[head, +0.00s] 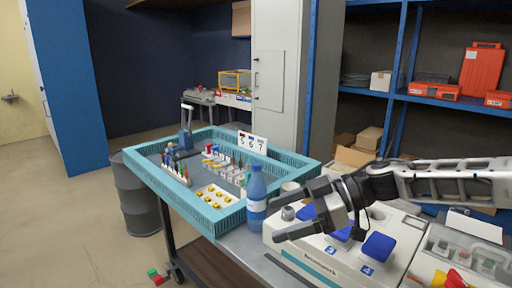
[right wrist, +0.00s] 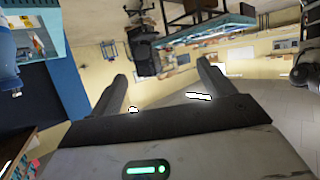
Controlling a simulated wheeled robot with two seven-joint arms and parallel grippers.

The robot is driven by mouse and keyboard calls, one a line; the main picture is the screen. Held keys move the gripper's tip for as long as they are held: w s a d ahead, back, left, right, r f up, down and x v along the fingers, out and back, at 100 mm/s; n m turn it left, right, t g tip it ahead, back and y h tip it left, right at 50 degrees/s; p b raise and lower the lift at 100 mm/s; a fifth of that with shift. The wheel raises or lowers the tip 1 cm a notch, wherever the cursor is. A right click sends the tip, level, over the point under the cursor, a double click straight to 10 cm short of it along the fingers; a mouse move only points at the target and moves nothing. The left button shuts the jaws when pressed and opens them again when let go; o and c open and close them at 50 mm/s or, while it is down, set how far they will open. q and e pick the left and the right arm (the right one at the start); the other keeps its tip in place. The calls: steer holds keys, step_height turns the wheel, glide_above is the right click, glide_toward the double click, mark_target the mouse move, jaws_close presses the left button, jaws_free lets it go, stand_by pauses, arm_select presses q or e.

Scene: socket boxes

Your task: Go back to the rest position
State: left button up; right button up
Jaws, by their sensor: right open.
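My right gripper (head: 274,222) comes in from the right in the head view, with its two dark fingers pointing left. It is open and empty, above the front left part of a white socket box (head: 305,262) with blue square lids (head: 378,247). In the right wrist view the two fingers of the right gripper (right wrist: 162,69) stand wide apart with nothing between them, and the room appears tilted behind them. My left gripper is not in view.
A blue bottle (head: 257,190) stands close to the left of the right gripper. A teal-walled tray (head: 196,208) holds tools and small parts. A clear-lidded case (head: 470,255) lies at the right edge. Blue shelving (head: 440,103) stands behind. A dark barrel (head: 138,205) stands left on the floor.

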steer(key=s+a+f+m+t+y, duration=0.25)
steer(key=s+a+f, duration=0.2)
steer(key=a, duration=0.35)
steer(key=s+a+f+m+t+y, duration=0.1)
steer(key=s+a+f+t+y, duration=0.2)
steer(key=s+a, duration=0.45)
steer(key=d+f+m+t+h, duration=0.8)
steer(key=d+f+m+h, duration=0.15)
steer(key=f, duration=0.25)
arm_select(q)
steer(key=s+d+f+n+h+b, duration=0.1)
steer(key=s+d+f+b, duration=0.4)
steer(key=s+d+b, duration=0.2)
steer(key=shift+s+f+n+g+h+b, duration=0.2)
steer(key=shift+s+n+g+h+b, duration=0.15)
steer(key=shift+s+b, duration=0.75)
arm_select(e)
steer(key=s+d+f+m+g+h, duration=0.1)
steer(key=s+d+f+h, duration=0.2)
steer(key=s+d+f, duration=0.2)
steer(key=s+d+f+m+g+h, duration=0.1)
steer(key=s+d+f+g+h, duration=0.1)
steer(key=d+f, duration=0.7)
step_height(320, 180, down, 3)
steer(key=s+h, duration=0.1)
steer(key=s, duration=0.1)
steer(key=shift+s+d+m, duration=0.2)
steer(key=shift+s+m, duration=0.15)
steer(key=shift+m, duration=0.05)
